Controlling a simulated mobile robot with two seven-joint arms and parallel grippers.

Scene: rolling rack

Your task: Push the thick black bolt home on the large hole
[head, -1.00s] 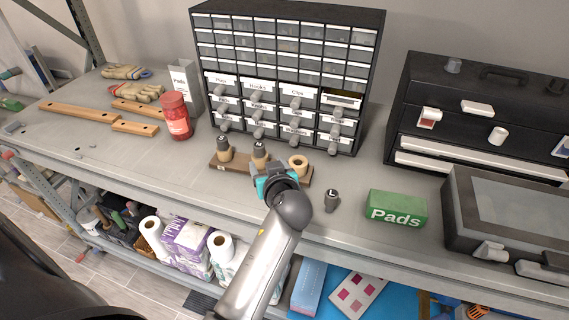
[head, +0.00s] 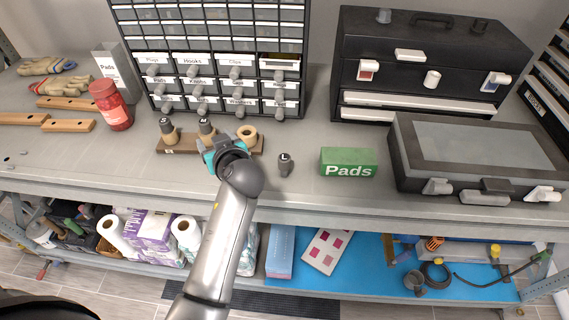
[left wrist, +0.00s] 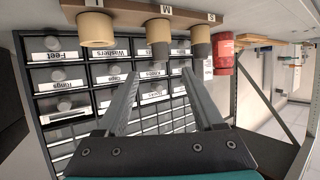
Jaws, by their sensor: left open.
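The thick black bolt (head: 284,164), marked L on its head, stands on the bench right of the wooden board (head: 180,149). The large hole (head: 246,133) is a pale collar at the board's right end, with no bolt in it; it also shows in the left wrist view (left wrist: 95,29). The S bolt (head: 168,129) and M bolt (head: 206,128) sit in the other collars. My left gripper (head: 213,145) is over the board's front, near the M bolt. In the left wrist view its fingers (left wrist: 160,82) are apart and empty. My right gripper is not in view.
A green Pads box (head: 348,162) stands right of the thick bolt, with a grey case (head: 470,155) beyond it. A drawer cabinet (head: 210,60) stands behind the board. A red jar (head: 110,105) is to the left. Bare bench lies in front of the Pads box.

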